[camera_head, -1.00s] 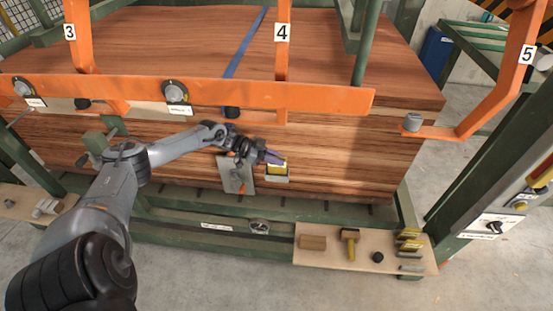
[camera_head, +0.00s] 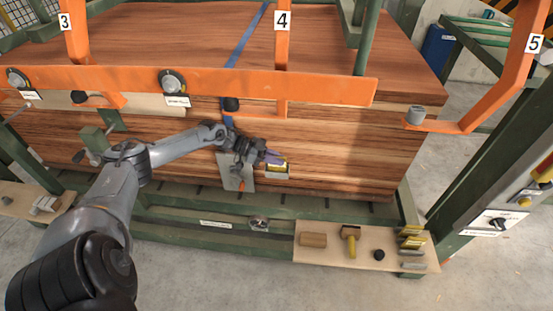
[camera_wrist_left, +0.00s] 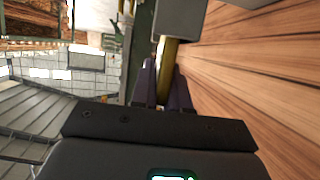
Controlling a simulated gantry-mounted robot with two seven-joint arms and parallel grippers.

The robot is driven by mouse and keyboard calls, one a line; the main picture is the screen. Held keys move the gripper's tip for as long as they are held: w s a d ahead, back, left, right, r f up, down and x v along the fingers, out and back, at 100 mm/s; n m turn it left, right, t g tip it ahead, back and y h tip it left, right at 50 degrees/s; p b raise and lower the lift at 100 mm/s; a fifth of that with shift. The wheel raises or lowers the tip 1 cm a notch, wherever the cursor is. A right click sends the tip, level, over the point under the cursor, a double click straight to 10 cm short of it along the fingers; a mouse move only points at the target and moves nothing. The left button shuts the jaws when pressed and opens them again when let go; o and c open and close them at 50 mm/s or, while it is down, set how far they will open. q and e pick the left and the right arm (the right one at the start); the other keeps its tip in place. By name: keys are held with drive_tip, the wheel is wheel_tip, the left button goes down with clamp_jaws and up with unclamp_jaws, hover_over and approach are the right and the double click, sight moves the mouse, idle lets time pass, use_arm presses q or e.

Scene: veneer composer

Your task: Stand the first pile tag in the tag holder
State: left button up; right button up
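My left gripper (camera_head: 274,157) is at the front face of the veneer pile (camera_head: 340,160), with its purple fingers pointing at the tag holder. The fingers are close about a yellow tag (camera_head: 278,167), which also shows between the fingertips in the left wrist view (camera_wrist_left: 167,56). My right gripper is not in view.
An orange rail (camera_head: 240,88) crosses above my left arm. A grey plate (camera_head: 236,172) hangs left of the holder. Below right, a wooden shelf (camera_head: 320,260) bears a block, a mallet (camera_head: 351,240), a black knob and several yellow and grey pieces (camera_head: 411,243).

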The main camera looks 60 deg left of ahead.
use_arm(q)
drive_tip(key=o, duration=0.5)
